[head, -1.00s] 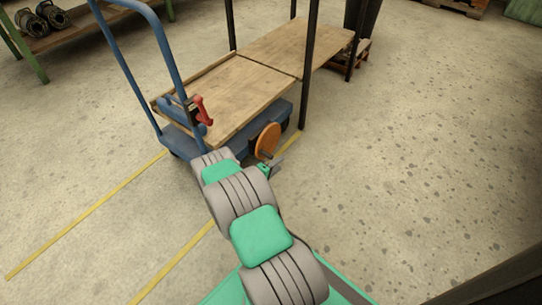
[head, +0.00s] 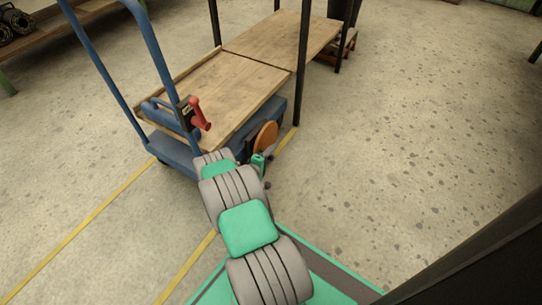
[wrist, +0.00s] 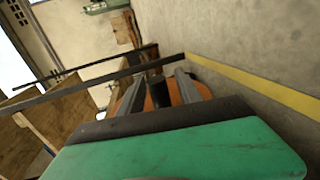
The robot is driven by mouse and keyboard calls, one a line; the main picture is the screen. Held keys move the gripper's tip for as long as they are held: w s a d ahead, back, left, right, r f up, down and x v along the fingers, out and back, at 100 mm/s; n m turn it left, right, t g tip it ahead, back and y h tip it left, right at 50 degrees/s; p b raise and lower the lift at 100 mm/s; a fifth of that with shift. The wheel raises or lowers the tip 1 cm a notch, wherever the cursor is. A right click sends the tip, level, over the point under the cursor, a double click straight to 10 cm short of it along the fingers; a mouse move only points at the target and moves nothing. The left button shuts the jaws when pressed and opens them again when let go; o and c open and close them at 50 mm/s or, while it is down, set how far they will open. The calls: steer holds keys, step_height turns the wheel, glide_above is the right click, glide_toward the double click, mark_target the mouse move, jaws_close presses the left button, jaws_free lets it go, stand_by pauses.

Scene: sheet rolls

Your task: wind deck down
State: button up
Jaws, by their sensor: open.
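A blue lift cart with a wooden deck (head: 215,92) stands ahead in the head view. An orange hand wheel (head: 265,135) is on the cart's near right side. My gripper (head: 267,160) is right in front of the wheel's lower part. In the wrist view the two grey fingers of my gripper (wrist: 159,88) are apart, with a dark knob (wrist: 158,93) between them. The orange wheel (wrist: 195,90) shows behind the fingers. I cannot tell whether either finger touches the knob. In the head view the knob is hidden by my gripper.
A red lever (head: 201,113) sits by the cart's blue push handle (head: 158,50). A wooden-topped table with dark posts (head: 285,38) adjoins the deck's far end. A dark surface (head: 480,250) fills the lower right. The concrete floor on the right is clear.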

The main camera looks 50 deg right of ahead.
steer(key=shift+d, duration=0.35)
jaws_close()
stand_by(1.2)
